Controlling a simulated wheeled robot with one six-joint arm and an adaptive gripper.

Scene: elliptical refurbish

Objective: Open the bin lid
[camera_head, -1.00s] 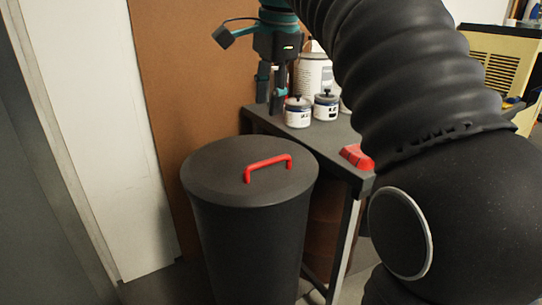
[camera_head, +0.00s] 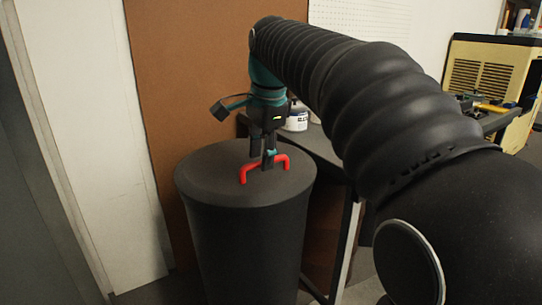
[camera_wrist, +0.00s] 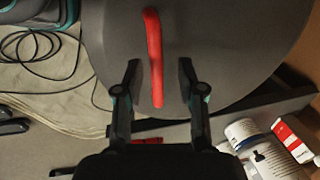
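The dark grey bin (camera_head: 252,250) stands upright with its round lid (camera_head: 208,172) lying on top. A red handle (camera_head: 280,162) arches over the lid; it also shows in the wrist view (camera_wrist: 154,55). My gripper (camera_head: 262,161) is at the handle, pointing down from above. In the wrist view my gripper (camera_wrist: 160,72) is open, with one finger on each side of the handle's near end and gaps between. How far the fingertips reach below the handle bar is unclear. The grey lid (camera_wrist: 225,40) fills the wrist view's upper middle.
A dark table (camera_head: 325,150) stands right behind the bin, with a small jar (camera_head: 297,121) on it. In the wrist view, white containers (camera_wrist: 242,133) and a red-and-white box (camera_wrist: 296,138) lie lower right. A black cable (camera_wrist: 45,45) lies on the left. A brown panel (camera_head: 190,70) rises behind.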

